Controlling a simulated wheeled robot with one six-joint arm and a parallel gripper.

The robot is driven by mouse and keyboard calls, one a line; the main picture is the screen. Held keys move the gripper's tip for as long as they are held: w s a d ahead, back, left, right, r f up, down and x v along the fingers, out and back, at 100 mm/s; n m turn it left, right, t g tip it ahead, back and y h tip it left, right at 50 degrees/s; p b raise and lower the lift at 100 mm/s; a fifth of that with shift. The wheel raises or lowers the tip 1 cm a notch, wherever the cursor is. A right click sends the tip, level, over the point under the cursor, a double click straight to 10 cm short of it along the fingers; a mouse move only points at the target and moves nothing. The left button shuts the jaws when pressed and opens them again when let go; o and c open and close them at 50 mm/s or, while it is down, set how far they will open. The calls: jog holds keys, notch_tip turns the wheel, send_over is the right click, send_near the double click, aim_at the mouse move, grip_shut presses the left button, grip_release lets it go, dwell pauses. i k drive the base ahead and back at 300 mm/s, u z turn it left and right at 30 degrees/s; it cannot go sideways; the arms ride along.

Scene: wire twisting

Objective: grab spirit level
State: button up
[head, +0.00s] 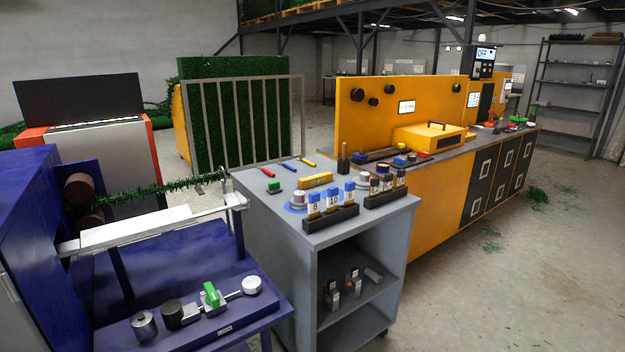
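A yellow spirit level (315,180) lies on the top of the grey cart (262,214), near the middle and behind the row of blue-topped bottles. It looks short and bar-shaped, with a few darker marks on its face. My gripper is not visible in the head view, so I cannot see whether it is open or shut.
Blue-topped bottles (331,202) in dark racks stand along the cart's front edge. Red, blue and yellow-handled tools (288,166) lie at its back. A blue machine (180,262) stands left, a long yellow workbench (425,205) right. Open floor (540,265) lies at the right.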

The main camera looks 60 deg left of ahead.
aim_at(306, 182)
jog(key=u, duration=0.35)
jog(key=i, duration=1.7)
jog(key=u, duration=0.95)
jog(key=i, duration=1)
jog(key=u, duration=1.7)
jog(key=i, duration=0.6)
jog(key=u, duration=0.5)
